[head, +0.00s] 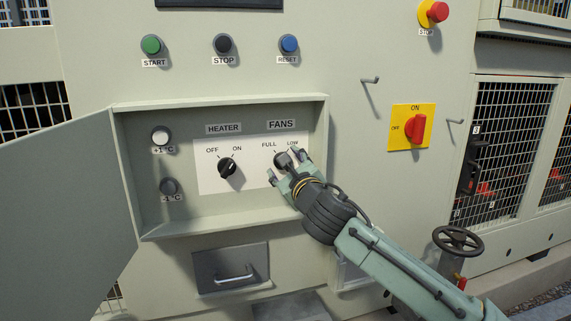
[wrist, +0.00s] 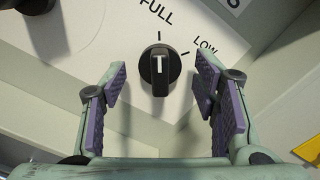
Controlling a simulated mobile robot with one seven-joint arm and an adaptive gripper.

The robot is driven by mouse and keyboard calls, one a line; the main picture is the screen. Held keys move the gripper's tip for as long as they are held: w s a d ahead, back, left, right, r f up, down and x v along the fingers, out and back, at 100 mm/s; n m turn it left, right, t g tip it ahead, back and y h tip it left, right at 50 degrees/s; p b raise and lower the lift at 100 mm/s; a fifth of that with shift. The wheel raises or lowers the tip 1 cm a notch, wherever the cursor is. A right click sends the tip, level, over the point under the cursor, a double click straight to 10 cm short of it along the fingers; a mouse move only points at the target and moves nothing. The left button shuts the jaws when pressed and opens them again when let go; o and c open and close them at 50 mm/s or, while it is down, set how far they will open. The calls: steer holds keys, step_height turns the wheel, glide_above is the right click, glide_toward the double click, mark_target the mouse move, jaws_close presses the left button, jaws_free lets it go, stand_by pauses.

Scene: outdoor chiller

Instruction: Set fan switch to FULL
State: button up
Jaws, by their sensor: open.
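The fan switch (head: 281,159) is a black rotary knob on the white plate (head: 210,180) under the FANS label. In the wrist view the knob (wrist: 160,70) shows a white line pointing straight up, in line with the tick below FULL. The LOW tick is to its upper right. My gripper (wrist: 163,85) is open, with one purple-padded finger on each side of the knob and clear gaps between. In the head view my gripper (head: 285,167) is at the knob and partly hides it.
The plate sits in a recessed box (head: 220,104) whose door (head: 65,210) stands open at the left. The heater knob (head: 228,168) is left of the fan switch, pointing towards ON. The box's right wall is close to my gripper. A red switch (head: 416,129) is further right.

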steer(key=v, duration=0.7)
stand_by(0.5)
